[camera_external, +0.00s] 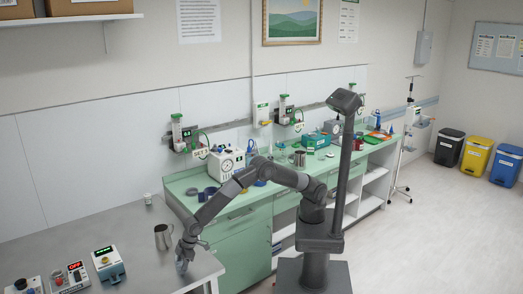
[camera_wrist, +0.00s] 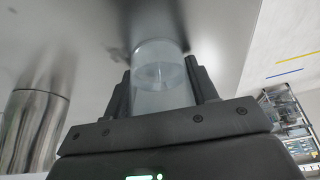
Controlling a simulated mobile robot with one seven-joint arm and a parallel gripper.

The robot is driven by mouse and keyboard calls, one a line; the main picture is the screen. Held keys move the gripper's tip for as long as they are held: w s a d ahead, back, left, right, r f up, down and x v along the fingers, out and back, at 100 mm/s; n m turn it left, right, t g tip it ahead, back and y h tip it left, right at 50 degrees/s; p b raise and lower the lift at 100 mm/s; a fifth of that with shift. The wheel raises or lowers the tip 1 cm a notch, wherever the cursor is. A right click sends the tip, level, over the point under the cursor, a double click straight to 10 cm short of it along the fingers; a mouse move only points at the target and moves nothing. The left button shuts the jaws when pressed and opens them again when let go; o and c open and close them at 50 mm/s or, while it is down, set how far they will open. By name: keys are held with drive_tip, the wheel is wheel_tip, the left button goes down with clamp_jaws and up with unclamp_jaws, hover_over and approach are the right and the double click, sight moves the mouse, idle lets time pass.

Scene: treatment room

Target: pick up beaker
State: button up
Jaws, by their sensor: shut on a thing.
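The beaker (camera_wrist: 160,88) is a clear, see-through cylinder in the middle of the wrist view. My gripper (camera_wrist: 160,72) is shut on it, with one dark finger on each side. In the external view my gripper (camera_external: 181,262) is low over the grey metal table (camera_external: 130,225), near its front right part. The beaker is small there and mostly hidden by the gripper. I cannot tell whether it touches the table.
A steel jug (camera_external: 163,237) stands just beside my gripper; it also shows at the left of the wrist view (camera_wrist: 32,130). Boxed devices (camera_external: 108,264) stand at the table's front left. A green counter (camera_external: 235,203) with equipment adjoins behind.

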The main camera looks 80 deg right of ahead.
drive_tip(key=shift+r, duration=0.2)
drive_tip(key=shift+r, duration=0.75)
drive_tip(key=r, duration=0.2)
drive_tip(key=shift+w+d+r, duration=0.1)
drive_tip(key=shift+d+r, duration=0.2)
drive_tip(key=w+d+r, duration=0.1)
drive_tip(key=d+r, duration=0.5)
drive_tip(key=d, duration=0.5)
drive_tip(key=shift+r, duration=0.25)
drive_tip(key=shift+w, duration=0.1)
